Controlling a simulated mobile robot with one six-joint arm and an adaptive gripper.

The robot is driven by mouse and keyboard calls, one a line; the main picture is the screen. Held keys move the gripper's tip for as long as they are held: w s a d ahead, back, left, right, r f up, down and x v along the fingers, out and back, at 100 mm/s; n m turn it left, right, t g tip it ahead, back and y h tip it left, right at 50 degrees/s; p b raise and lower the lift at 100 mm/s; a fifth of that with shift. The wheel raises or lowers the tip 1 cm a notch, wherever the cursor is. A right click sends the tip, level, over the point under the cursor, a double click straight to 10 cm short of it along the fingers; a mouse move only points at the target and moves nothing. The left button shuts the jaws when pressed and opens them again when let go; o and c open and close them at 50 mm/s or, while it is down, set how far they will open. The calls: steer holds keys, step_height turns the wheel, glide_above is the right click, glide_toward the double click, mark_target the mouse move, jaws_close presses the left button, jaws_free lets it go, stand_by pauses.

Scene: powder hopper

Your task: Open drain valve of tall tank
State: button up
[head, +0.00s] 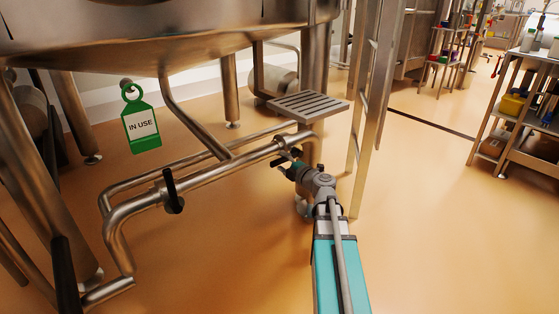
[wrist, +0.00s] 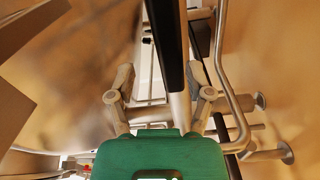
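A large steel tank (head: 165,40) fills the top left of the head view; its top is cut off, so I cannot tell its height. A steel pipe (head: 215,172) runs beneath it, with a black valve handle (head: 172,190) pointing across the pipe. My gripper (head: 287,162) is at the pipe's right end, near a steel fitting. In the wrist view my gripper (wrist: 161,78) is open, its two fingers well apart. A long black bar (wrist: 166,42), which looks like a handle, shows between the fingers; I cannot tell whether they touch it.
A green "IN USE" tag (head: 141,127) hangs under the tank. A slatted step (head: 308,105) and a steel ladder-like frame (head: 367,110) stand close to my arm. Another black handle (head: 66,275) is at lower left. The floor at right is clear up to a shelf rack (head: 520,110).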

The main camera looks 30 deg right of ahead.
steer(key=s+d, duration=0.1)
steer(key=s, duration=0.8)
steer(key=shift+s+d, duration=0.3)
steer(key=shift+d, duration=0.1)
steer(key=w+a+f+m+g+y+p, duration=0.15)
steer(key=a+m+g+y+p, duration=0.45)
steer(key=a, duration=1.1)
steer(key=s+a+r+m+g+h+p, duration=0.1)
steer(key=s+a+m+g+h+p, duration=0.8)
steer(key=a+m+g+p, duration=0.1)
steer(key=shift+s+r+m+g+p, duration=0.3)
steer(key=shift+m+g+p, duration=0.5)
steer(key=shift+m+p, duration=0.55)
steer(key=shift+w+a, duration=0.1)
